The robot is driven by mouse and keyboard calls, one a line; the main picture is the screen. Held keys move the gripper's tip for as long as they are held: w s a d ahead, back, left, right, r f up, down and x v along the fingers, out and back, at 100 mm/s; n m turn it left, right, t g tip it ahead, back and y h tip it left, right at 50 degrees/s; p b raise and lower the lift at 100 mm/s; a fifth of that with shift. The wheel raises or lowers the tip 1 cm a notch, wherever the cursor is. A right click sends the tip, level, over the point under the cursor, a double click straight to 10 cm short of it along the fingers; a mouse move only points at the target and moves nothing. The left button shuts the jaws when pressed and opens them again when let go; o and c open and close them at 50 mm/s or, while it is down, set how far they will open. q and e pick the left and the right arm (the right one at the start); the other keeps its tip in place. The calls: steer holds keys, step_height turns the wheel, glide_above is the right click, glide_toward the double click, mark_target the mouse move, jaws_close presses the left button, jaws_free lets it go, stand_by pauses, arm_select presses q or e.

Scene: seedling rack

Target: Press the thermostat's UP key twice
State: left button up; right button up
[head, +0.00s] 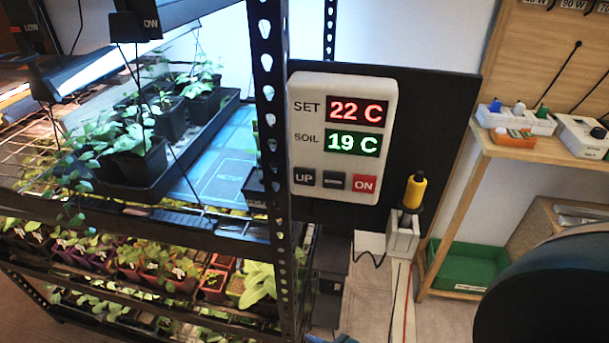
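The thermostat (342,150) is a white box on a black panel (425,130), right of the rack's front post, in the head view. Its red SET display (357,111) reads 22 C and its green SOIL display (353,144) reads 19 C. Along the bottom are a dark UP key (304,177) at the left, a dark key with a bar (334,181) in the middle and a red ON key (364,184) at the right. The UP key is unobstructed. Neither of my grippers is in view.
The perforated rack post (268,120) stands close left of the thermostat. A yellow-handled tool (415,190) stands in a grey holder (403,232) at the panel's lower right. A wooden shelf and green bin (468,267) are right.

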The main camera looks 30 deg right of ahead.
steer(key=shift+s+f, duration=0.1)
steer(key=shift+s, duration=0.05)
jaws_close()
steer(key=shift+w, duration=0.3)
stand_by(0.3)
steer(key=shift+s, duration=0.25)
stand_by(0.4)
